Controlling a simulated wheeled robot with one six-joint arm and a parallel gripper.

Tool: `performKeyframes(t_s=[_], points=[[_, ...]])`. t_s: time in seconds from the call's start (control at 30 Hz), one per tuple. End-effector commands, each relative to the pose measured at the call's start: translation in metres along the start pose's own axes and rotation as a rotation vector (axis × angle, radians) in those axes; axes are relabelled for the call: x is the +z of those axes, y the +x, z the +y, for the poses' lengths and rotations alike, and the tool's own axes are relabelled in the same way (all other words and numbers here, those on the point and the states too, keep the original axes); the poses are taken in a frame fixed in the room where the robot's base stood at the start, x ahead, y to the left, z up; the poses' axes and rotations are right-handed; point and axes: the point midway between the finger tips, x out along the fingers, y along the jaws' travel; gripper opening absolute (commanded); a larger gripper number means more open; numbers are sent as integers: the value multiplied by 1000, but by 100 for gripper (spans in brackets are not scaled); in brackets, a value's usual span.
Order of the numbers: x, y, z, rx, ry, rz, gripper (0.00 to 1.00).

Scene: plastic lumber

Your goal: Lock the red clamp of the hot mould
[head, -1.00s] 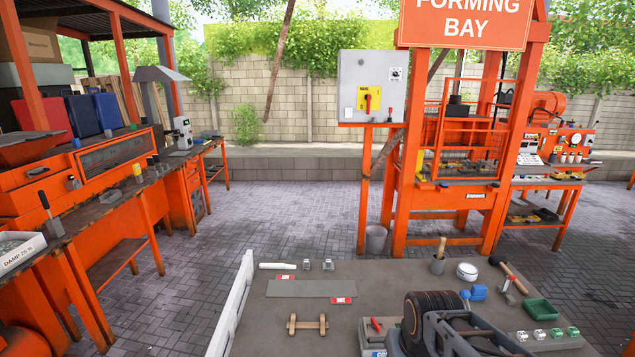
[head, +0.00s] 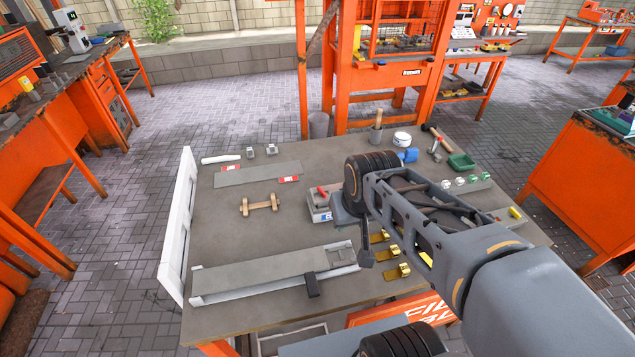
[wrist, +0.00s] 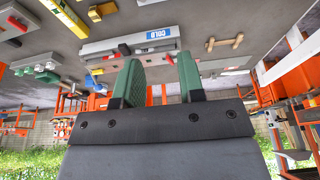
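A low grey metal mould (head: 318,211) with a red lever clamp (head: 322,192) sits mid-table in the head view. Its blue label appears to read COLD, and this label (wrist: 158,33) also shows in the wrist view. My gripper (wrist: 159,58) is open and empty, with two green fingers apart. In the head view my dark wrist hangs just right of the mould and hides its right side. No label reading HOT shows on this mould.
A grey strip with red tags (head: 258,174) lies at the back left, and a wooden dumbbell-shaped piece (head: 260,205) left of the mould. A long railed tray (head: 265,273) with a black handle (head: 312,285) lies in front. Brass clips (head: 397,272) stand at the front right.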

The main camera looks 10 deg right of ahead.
Motion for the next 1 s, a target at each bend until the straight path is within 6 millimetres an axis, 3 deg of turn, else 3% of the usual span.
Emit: performKeyframes(t_s=[0.03,0.6,0.77,1.0], points=[[-12,18,0,1,1,-27,36],[-188,129,2,-15,-150,-258,36],[-220,134,2,-25,-210,-277,36],[-243,99,2,-33,-285,-263,36]])
